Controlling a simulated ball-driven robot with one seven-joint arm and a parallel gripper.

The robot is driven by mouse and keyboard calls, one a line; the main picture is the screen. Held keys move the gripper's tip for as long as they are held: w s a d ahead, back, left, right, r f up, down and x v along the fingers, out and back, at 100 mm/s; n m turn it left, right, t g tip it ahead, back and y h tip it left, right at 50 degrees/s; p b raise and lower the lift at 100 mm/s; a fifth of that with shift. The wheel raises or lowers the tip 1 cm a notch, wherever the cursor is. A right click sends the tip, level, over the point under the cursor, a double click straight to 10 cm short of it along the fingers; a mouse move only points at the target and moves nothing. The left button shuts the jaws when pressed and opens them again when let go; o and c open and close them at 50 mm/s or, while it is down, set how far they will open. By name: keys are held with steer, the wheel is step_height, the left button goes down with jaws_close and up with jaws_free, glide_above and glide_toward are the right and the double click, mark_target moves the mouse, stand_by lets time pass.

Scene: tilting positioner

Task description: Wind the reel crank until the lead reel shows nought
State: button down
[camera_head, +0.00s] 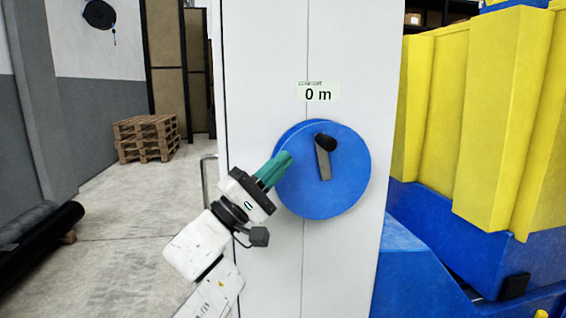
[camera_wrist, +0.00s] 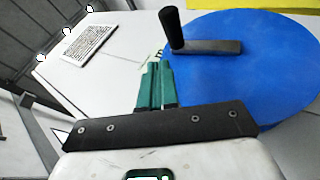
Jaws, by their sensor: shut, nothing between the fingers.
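The lead reel is a blue disc (camera_head: 341,190) on the front of a white cabinet, and it fills the right of the wrist view (camera_wrist: 270,75). Its crank has a grey arm (camera_head: 323,163) and a black handle (camera_head: 326,143); in the wrist view the handle (camera_wrist: 172,29) stands out from the disc. The display label (camera_head: 318,93) above the reel reads "0 m". My gripper (camera_head: 286,158), with green fingers, is at the left edge of the disc, apart from the handle. Its fingers (camera_wrist: 155,70) are shut and empty.
The white cabinet (camera_head: 262,60) stands upright behind the reel. Blue and yellow machinery (camera_head: 480,120) is close on the right. A stack of wooden pallets (camera_head: 146,138) and a dark roll (camera_head: 40,232) lie to the left, with clear floor (camera_head: 130,220) between them and the cabinet.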

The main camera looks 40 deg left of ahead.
steer(key=s+a, duration=0.3)
steer(key=s, duration=0.5)
steer(key=shift+p, duration=0.35)
